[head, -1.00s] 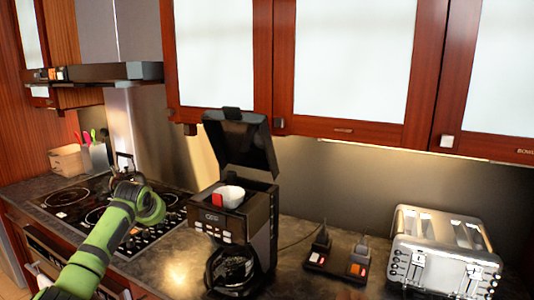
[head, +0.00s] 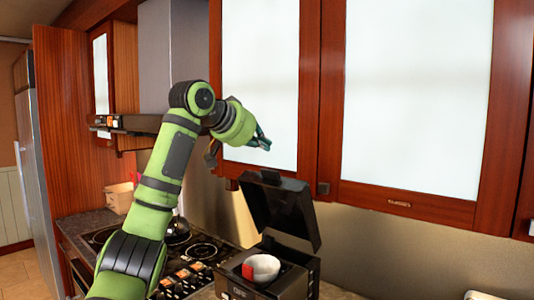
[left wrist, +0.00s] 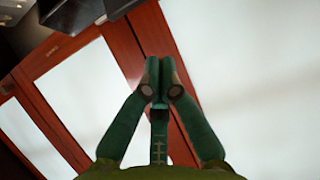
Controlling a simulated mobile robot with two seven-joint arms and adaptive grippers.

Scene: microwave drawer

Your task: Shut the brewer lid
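The coffee brewer (head: 262,282) is black and stands on the counter at the bottom of the head view. Its lid (head: 285,205) is open, raised and tilted back above the brewer. A white basket with a red part (head: 261,267) shows in the uncovered top. My left gripper (head: 264,142) is up in front of the wall cabinet, above and a little left of the lid, not touching it. In the left wrist view its two fingers (left wrist: 160,78) meet at the tips with nothing between them. My right gripper is out of view.
Wall cabinets with white panels (head: 415,85) hang just behind and above the lid. A range hood (head: 125,123) and a stove (head: 205,250) are to the left. The air between my gripper and the lid looks clear.

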